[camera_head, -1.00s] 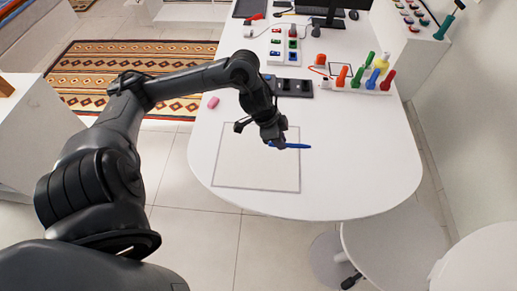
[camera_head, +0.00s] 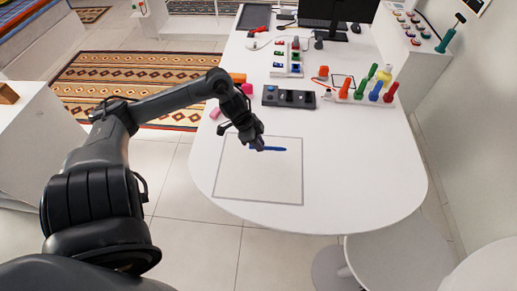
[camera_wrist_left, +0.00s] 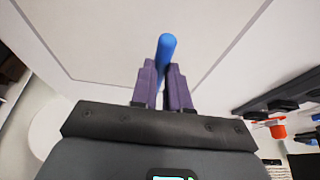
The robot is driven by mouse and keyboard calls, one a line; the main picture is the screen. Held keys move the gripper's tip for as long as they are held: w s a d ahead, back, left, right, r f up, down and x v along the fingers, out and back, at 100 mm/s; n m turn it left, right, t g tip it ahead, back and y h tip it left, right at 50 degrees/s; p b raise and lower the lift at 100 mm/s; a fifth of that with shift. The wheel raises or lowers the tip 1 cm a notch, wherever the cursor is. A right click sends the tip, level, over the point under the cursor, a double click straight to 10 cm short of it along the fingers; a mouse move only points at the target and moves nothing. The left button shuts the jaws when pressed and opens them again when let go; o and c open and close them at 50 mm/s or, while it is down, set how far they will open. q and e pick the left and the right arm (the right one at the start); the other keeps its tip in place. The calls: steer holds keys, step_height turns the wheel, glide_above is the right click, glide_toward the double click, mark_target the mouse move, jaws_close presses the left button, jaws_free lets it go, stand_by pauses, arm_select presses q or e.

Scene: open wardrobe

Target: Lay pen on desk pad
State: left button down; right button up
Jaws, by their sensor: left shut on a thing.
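The blue pen (camera_head: 268,149) is held between the fingers of my left gripper (camera_head: 258,147). In the left wrist view the pen (camera_wrist_left: 167,45) sticks out beyond the two purple fingers of the left gripper (camera_wrist_left: 164,82), which are shut on it. The desk pad (camera_head: 258,190) is a thin grey-edged rectangle on the white desk. The pen appears over the far part of the pad, roughly level; I cannot tell whether it touches. My right gripper is not in view.
The white desk (camera_head: 350,180) is clear to the right of the pad. Behind it are a dark tray (camera_head: 289,97), a pink eraser (camera_head: 215,113) and a rack of coloured pegs (camera_head: 360,98). A monitor (camera_head: 332,8) stands farther back.

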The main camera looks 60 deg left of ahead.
arm_select(q)
step_height(320, 180, down, 3)
steer(key=shift+f+b, duration=0.15)
steer(key=shift+b, duration=0.2)
steer(key=shift+f, duration=0.1)
steer(key=shift+f, duration=0.1)
steer(key=c, duration=1.1)
jaws_free()
steer(key=shift+f, duration=0.1)
steer(key=shift+s+r, duration=0.1)
steer(key=shift+r, duration=0.4)
steer(key=p+v, duration=0.3)
steer(key=v, duration=0.8)
steer(key=shift+r, duration=0.2)
